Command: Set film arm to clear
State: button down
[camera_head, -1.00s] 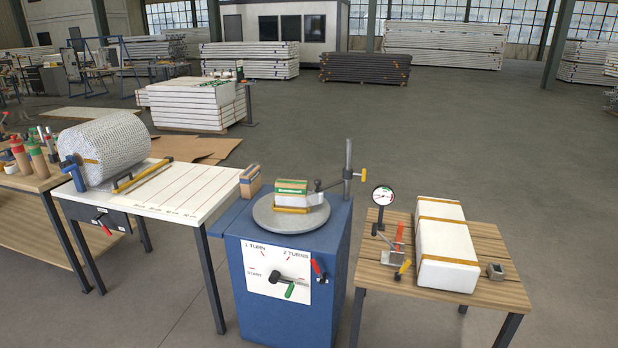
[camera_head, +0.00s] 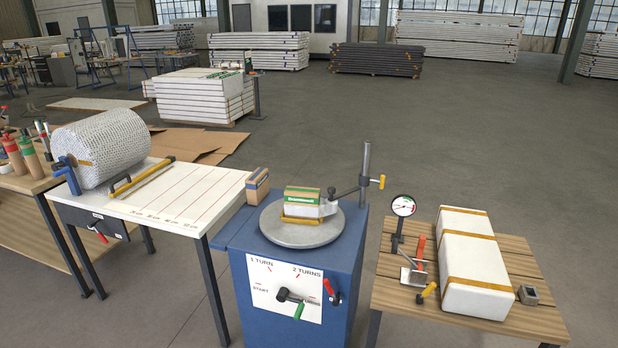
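The film arm (camera_head: 350,192) is a thin dark arm that reaches left from a grey upright post (camera_head: 366,160) on the blue cabinet (camera_head: 347,240). Its dark tip end is close beside a small stack of boxes (camera_head: 303,196) on the round grey turntable (camera_head: 282,233); I cannot tell whether they touch. A yellow handle (camera_head: 381,181) sticks out to the right of the post. The cabinet's front has a white dial plate (camera_head: 270,277) marked START, 1 TURN and 2 TURNS, a black-and-green handle (camera_head: 298,310) and a red-handled lever (camera_head: 332,287). My gripper is not in view.
A white table (camera_head: 185,200) with a large wrapped roll (camera_head: 105,148) stands left. A wooden table (camera_head: 400,300) with a strapped white package (camera_head: 470,258) and a round gauge (camera_head: 403,206) stands right. Narrow gaps separate the tables from the cabinet. Open floor (camera_head: 470,130) lies behind.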

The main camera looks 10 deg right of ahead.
aim_at(331, 203)
jog(key=u, duration=0.6)
jog(key=i, duration=1.4)
jog(key=u, duration=0.25)
